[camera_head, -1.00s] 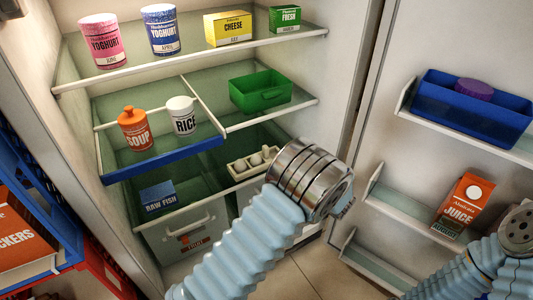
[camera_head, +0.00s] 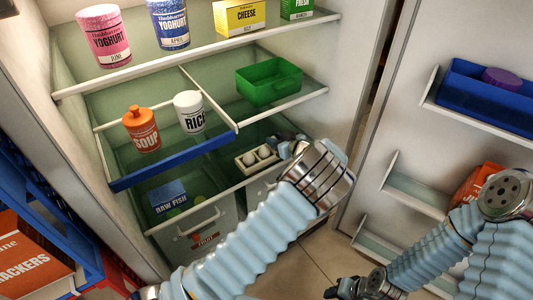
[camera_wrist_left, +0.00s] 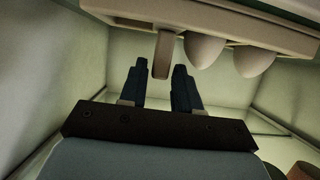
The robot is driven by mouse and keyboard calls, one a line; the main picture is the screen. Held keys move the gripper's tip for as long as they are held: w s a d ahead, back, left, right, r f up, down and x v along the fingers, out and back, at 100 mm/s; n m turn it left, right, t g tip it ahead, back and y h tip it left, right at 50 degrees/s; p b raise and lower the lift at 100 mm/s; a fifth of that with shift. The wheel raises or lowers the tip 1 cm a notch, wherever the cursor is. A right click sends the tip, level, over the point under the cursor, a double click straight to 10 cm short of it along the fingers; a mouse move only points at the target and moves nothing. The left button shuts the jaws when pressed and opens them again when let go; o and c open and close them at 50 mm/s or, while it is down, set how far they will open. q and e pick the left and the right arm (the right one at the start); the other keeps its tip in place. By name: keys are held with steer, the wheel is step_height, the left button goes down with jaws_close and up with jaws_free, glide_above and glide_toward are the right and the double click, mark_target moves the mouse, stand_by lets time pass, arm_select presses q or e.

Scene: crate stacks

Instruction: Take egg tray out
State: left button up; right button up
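The pale egg tray (camera_head: 240,161) with white eggs sits in the fridge's lower compartment, below the middle shelf. My left gripper (camera_head: 289,141) is at the tray's right end, partly hidden by my wrist. In the left wrist view the tray (camera_wrist_left: 225,25) spans the top with two eggs under its edge. A short tab of it lies between the two dark fingers of my left gripper (camera_wrist_left: 160,75). The fingers stand apart, with gaps beside the tab. My right gripper (camera_head: 336,291) is low at the bottom edge, dark and small, its fingers unclear.
A green bin (camera_head: 270,82) stands on the shelf above the tray. Soup (camera_head: 142,128) and rice (camera_head: 189,112) stand left, raw fish (camera_head: 168,196) lower left. The open door with shelves (camera_head: 415,185) is at right. A crate with crackers (camera_head: 32,262) stands at left.

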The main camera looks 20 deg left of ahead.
arm_select(q)
steer(key=shift+x, duration=0.9)
jaws_close()
steer(key=shift+r, duration=0.85)
steer(key=s+d+r, duration=0.9)
steer(key=d+r, duration=0.1)
steer(key=r, duration=0.1)
steer(key=shift+d+r, duration=0.2)
steer(key=shift+d, duration=0.2)
